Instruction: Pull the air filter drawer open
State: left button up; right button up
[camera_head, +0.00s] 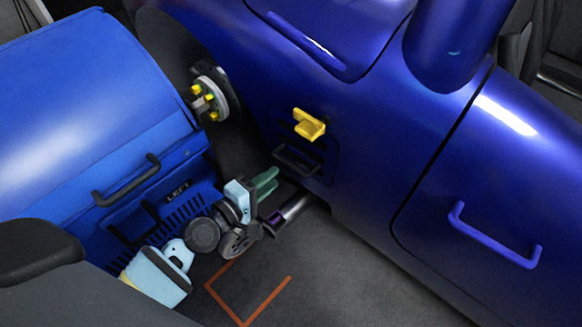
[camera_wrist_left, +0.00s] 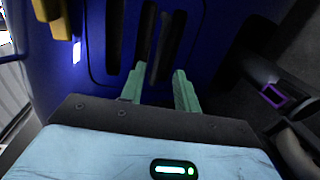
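The air filter drawer looks to be the slotted section low on the blue vehicle body, with a black bar handle (camera_head: 296,162) on its face. A yellow latch (camera_head: 309,124) sits above it. My left gripper (camera_head: 267,182), with green fingers, is just short of the handle. In the left wrist view my left gripper (camera_wrist_left: 158,82) has its two fingers apart, with nothing between the tips. The dark handle (camera_wrist_left: 155,55) lies ahead, roughly in line with the gap; I cannot tell whether they touch. The drawer looks shut. My right gripper is not in view.
A blue cabinet (camera_head: 90,80) with a black handle (camera_head: 127,182) stands left of my left gripper. A wheel hub (camera_head: 210,92) is above. A dark pipe with a purple ring (camera_head: 285,213) is close beside the gripper. The floor (camera_head: 370,275) below right is clear, with orange marking (camera_head: 245,320).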

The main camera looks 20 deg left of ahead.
aim_at(290, 163)
pick_arm(q)
jog(key=shift+w+d, duration=0.1)
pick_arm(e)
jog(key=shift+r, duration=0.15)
